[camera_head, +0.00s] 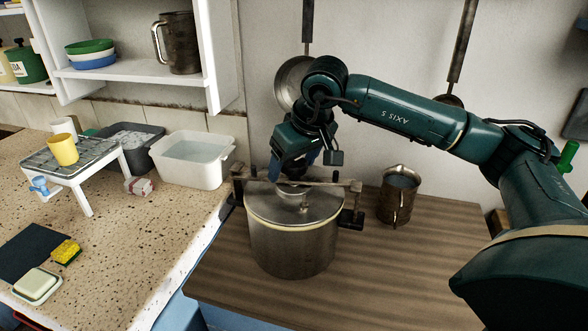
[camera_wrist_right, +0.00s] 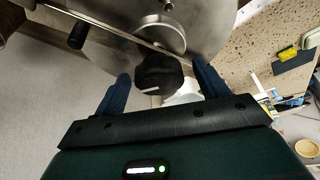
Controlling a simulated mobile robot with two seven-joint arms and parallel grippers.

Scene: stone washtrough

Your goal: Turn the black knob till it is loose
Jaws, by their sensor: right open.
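The black knob (camera_wrist_right: 157,70) shows in the right wrist view, with a pale mark on its face. In the head view my gripper and wrist largely hide it. It sits over the crossbar (camera_head: 330,184) of a large metal pot (camera_head: 290,245) with a lid. My right gripper (camera_head: 292,168) is over the pot, pointing down. Its blue fingers are open, and in the right wrist view (camera_wrist_right: 163,80) they stand on either side of the knob, with visible gaps. Contact is not seen. My left gripper is not in view.
The pot stands on a wooden top (camera_head: 420,250). A metal jug (camera_head: 398,196) stands close to its right. A white basin (camera_head: 192,160) and a small rack (camera_head: 85,160) stand on the speckled counter at left. Pans hang on the wall behind my arm.

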